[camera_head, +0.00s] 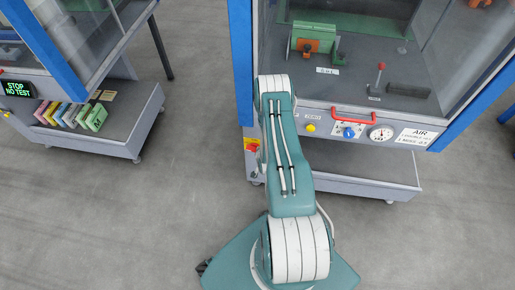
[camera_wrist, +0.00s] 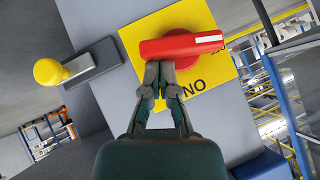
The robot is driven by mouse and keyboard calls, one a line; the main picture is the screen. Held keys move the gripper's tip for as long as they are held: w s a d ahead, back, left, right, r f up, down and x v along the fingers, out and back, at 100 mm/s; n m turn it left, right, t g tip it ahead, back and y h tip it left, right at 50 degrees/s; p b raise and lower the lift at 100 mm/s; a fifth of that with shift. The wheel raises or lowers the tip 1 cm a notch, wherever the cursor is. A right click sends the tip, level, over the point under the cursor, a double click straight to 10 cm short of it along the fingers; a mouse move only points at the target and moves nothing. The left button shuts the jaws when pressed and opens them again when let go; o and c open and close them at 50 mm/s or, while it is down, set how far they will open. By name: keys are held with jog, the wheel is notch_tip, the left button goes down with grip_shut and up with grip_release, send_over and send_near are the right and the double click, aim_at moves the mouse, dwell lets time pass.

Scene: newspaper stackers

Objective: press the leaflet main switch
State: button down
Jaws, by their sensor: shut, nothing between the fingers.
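In the head view the red and yellow switch (camera_head: 251,144) sits on the left front post of the right-hand machine, beside my arm. My gripper (camera_wrist: 160,68) is shut and empty. Its fingertips overlap the lower edge of the red handle in the wrist view; I cannot tell whether they touch it.
A yellow knob (camera_wrist: 48,71) on a dark base stands left of the switch. The right-hand machine's front carries a red handle (camera_head: 353,119), a blue knob (camera_head: 348,132) and a gauge (camera_head: 381,133). A second machine with coloured leaflets (camera_head: 78,115) stands left; open floor lies between.

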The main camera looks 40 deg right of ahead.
jog(key=shift+s+d+f+m+t+y, duration=0.25)
jog(key=shift+f+m+t+y, duration=0.35)
jog(key=shift+t, duration=0.3)
jog(key=shift+w+a+f+m+t+y, duration=0.15)
jog(key=shift+f+m+t+y, duration=0.6)
jog(key=shift+f+t, duration=0.5)
jog(key=shift+f, duration=0.3)
